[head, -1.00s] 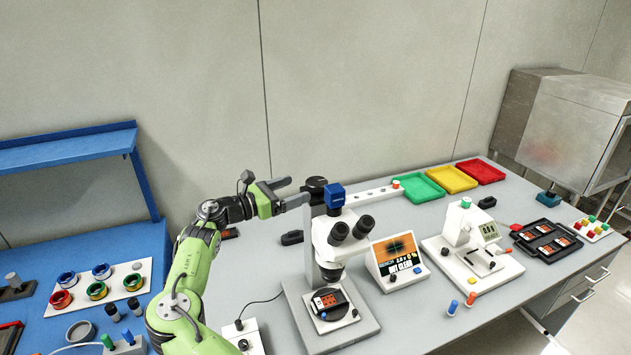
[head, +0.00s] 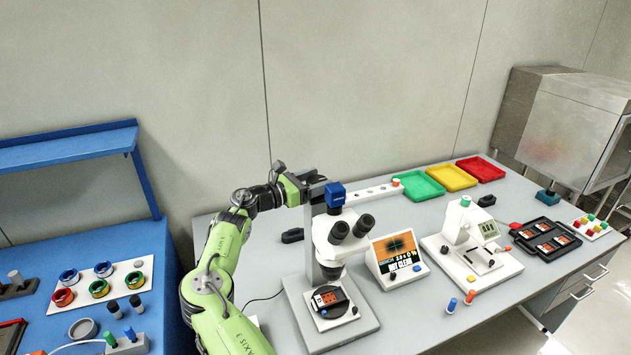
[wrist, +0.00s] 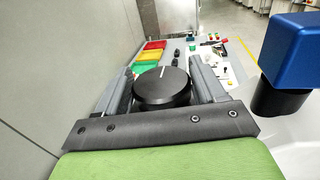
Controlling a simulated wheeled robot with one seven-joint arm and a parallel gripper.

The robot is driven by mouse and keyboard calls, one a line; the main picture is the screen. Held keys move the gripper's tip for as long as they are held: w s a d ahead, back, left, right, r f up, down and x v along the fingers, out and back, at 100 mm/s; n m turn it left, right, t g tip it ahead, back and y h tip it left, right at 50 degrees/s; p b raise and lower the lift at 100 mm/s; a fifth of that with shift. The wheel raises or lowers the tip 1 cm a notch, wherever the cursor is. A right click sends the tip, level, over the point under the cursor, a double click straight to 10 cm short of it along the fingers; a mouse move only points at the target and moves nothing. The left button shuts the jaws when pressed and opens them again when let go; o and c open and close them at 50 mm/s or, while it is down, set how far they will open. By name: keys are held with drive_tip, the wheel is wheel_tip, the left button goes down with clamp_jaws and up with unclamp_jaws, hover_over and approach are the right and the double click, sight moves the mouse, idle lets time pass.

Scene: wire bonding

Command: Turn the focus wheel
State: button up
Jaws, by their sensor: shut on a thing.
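The focus wheel (wrist: 162,87) is a black round knob with a white mark on top, in the middle of the wrist view. My gripper (wrist: 163,82) is around it, with one grey finger on each side, shut on the wheel. In the head view my gripper (head: 316,184) is at the top of the microscope (head: 333,238) post, left of the blue block (head: 335,194). There the wheel is mostly hidden by the gripper.
The blue block also shows close at the right of the wrist view (wrist: 292,48). Green (head: 421,186), yellow (head: 451,178) and red (head: 480,170) trays lie behind. A white bonder (head: 468,238) stands right of the screen. The wall is close behind the arm.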

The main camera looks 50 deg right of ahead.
sight(316, 181)
drive_tip(key=shift+n+t, duration=0.3)
drive_tip(key=shift+t, duration=0.1)
drive_tip(key=n+t+h, duration=0.1)
drive_tip(key=n+t, duration=0.1)
drive_tip(key=t, duration=0.2)
drive_tip(key=shift+s+n, duration=0.15)
drive_tip(key=shift+n, duration=0.15)
drive_tip(key=shift+n+t+p, duration=0.95)
drive_tip(key=shift+n+t, duration=0.35)
drive_tip(key=shift+t, duration=0.8)
drive_tip(key=o, duration=1)
drive_tip(key=shift+c, duration=0.2)
wheel_tip(316, 181, up, 10)
drive_tip(key=shift+p, duration=0.35)
